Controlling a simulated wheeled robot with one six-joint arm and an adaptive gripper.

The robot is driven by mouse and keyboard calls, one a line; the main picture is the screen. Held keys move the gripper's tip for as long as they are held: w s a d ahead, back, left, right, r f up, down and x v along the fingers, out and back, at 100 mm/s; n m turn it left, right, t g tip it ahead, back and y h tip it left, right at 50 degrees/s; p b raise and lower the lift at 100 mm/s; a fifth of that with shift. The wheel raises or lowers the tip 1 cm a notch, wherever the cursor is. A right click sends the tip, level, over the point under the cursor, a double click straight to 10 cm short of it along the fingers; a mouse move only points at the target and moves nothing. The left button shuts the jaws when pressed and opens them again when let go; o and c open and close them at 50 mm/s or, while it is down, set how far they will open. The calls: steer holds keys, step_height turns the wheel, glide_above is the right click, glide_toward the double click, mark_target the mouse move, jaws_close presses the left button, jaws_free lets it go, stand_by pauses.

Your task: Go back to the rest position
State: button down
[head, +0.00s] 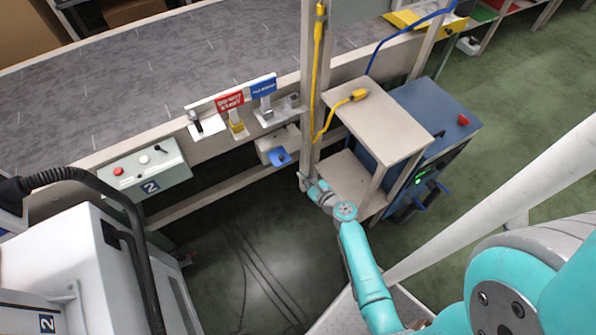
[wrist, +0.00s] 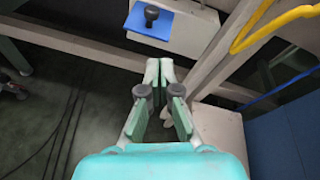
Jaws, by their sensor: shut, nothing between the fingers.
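My gripper (head: 305,182) is at the end of my teal arm, near the middle of the head view, beside the foot of a beige upright post. In the wrist view my gripper (wrist: 159,72) shows its two green-padded fingers with the tips together and nothing held. It points toward the beige frame below the conveyor (head: 90,95). From these views I cannot tell whether the fingertips touch the post.
A small box with a blue plate (head: 280,156) is fixed left of my gripper; its black knob shows in the wrist view (wrist: 151,13). A beige shelf stand (head: 375,120) and blue cabinet (head: 435,105) stand right. A control box (head: 145,170) and white machine (head: 85,265) are left. Cables cross the floor.

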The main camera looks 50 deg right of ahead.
steer(key=shift+r+v, duration=0.2)
steer(key=shift+v, duration=0.9)
steer(key=shift+r+v, duration=0.2)
steer(key=shift+v, duration=0.9)
steer(key=shift+w+a, duration=0.1)
steer(key=shift+w, duration=0.05)
steer(key=s+a+r+n+g, duration=0.2)
steer(key=s+a+r+n, duration=0.1)
steer(key=s+a+n, duration=1.3)
steer(key=s+a+r+n+t+y, duration=0.1)
steer(key=s+a+r+n, duration=0.1)
steer(key=s+r+n, duration=0.4)
steer(key=s+a+r+n+t+y, duration=0.1)
steer(key=s+a+r+n, duration=0.2)
steer(key=s+r+n, duration=0.4)
step_height(320, 180, up, 9)
steer(key=n, duration=0.5)
steer(key=shift+s+a+n+y, duration=0.2)
steer(key=shift+n+y, duration=0.1)
steer(key=shift+y, duration=0.1)
